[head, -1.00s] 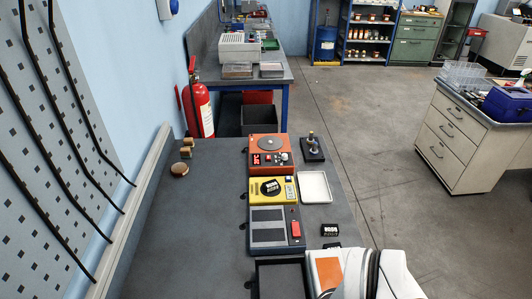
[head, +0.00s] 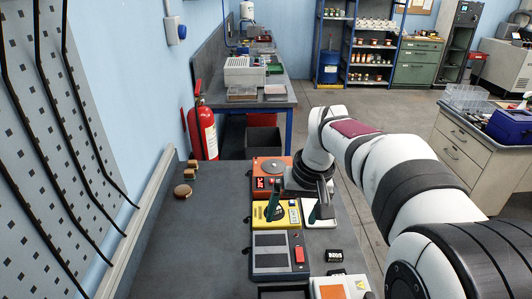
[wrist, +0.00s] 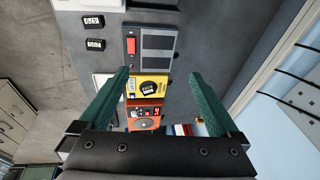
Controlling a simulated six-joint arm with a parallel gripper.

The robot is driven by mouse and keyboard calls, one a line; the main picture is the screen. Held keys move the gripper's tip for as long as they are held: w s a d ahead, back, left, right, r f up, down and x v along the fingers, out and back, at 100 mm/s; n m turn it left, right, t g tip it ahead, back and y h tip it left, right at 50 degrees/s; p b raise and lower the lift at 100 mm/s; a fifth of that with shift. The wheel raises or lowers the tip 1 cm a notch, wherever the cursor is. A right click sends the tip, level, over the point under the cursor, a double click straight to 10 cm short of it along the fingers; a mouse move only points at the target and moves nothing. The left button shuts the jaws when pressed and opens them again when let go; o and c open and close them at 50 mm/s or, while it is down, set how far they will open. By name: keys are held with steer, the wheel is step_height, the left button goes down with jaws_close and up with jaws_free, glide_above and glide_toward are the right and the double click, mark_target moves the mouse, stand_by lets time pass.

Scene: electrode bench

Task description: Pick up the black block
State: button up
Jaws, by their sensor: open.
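A black block with white marks (head: 334,255) lies on the bench to the right of the grey device; it also shows in the wrist view (wrist: 96,45). A second black block (wrist: 93,21) lies beside it, near the orange-and-white device. Another black piece with white marks (wrist: 148,87) sits on the yellow device (head: 261,216); a finger partly hides it in the head view. My gripper (head: 295,212) is open over the yellow device, its green fingers wide apart. In the wrist view my gripper (wrist: 155,75) has nothing between its fingertips.
The grey device with a red switch (head: 268,262) and an orange device (head: 264,168) stand in line with the yellow one. A white tray (head: 322,224) is partly hidden by my gripper. Small brown pieces (head: 182,190) lie at the left. The bench's left side is mostly clear.

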steer(key=w+f+n+t, duration=0.15)
steer(key=w+f, duration=0.25)
steer(key=w, duration=0.5)
steer(key=w+f+n, duration=0.3)
steer(key=w+f, duration=0.1)
steer(key=w, duration=0.6)
steer(key=shift+t, duration=0.25)
steer(key=x, duration=1)
steer(key=d+x, duration=0.1)
steer(key=x, duration=0.4)
steer(key=shift+a+f, duration=0.1)
steer(key=shift+f, duration=0.2)
steer(key=shift+r, duration=0.1)
jaws_close()
